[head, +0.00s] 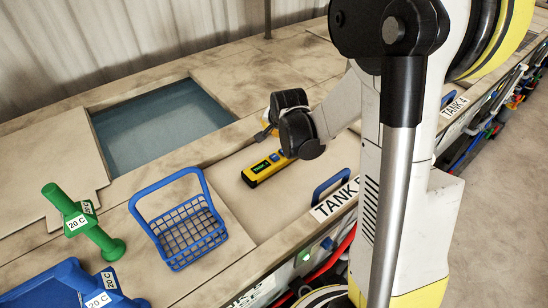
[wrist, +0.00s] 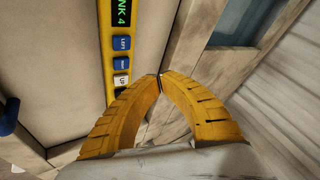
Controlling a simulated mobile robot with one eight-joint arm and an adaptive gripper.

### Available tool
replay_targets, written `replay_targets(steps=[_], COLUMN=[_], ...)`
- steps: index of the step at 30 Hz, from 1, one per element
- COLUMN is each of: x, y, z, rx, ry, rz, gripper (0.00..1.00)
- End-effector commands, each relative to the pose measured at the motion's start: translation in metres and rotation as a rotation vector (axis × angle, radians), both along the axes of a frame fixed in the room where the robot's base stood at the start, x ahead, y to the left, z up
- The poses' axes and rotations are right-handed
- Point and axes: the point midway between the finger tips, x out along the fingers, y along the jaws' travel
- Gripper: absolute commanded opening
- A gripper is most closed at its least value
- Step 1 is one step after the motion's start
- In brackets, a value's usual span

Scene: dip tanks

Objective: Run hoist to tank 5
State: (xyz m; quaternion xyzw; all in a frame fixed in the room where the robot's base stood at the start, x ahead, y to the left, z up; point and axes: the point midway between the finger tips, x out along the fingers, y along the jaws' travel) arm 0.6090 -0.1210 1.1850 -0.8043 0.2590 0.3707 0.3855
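A yellow hoist pendant (head: 266,168) lies on the pale bench top. In the wrist view the pendant (wrist: 108,45) has a dark screen with green text ending "NK 4". Below the screen are blue buttons (wrist: 122,53) and a white button (wrist: 121,80); the small marks are hard to read. My gripper (wrist: 160,82) has its yellow fingers together at the tips with nothing between them, right beside the pendant. One finger covers the pendant's lower end. In the head view my gripper (head: 266,133) is just behind the pendant, partly hidden by my wrist. No hoist is recognisable.
An open tank of bluish liquid (head: 160,122) lies behind left. A blue wire basket (head: 190,236), a green post labelled 20 C (head: 95,238) and a blue container (head: 62,281) stand at left. A TANK sign (head: 333,201) has its number hidden; a TANK 4 sign (head: 455,107) is farther right.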

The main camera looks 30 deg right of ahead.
Motion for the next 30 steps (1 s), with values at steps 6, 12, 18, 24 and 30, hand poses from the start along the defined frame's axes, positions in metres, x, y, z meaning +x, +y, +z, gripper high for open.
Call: replay_targets(steps=[6, 12, 18, 24, 30], x=[0.0, 0.0, 0.0, 0.0, 0.0], y=[0.0, 0.0, 0.0, 0.0, 0.0], z=[-0.028, -0.058, -0.079, -0.081, -0.08], rx=[0.0, 0.0, 0.0, 0.0, 0.0], ry=[0.0, 0.0, 0.0, 0.0, 0.0], rz=[0.0, 0.0, 0.0, 0.0, 0.0], gripper=[0.0, 0.0, 0.0, 0.0, 0.0])
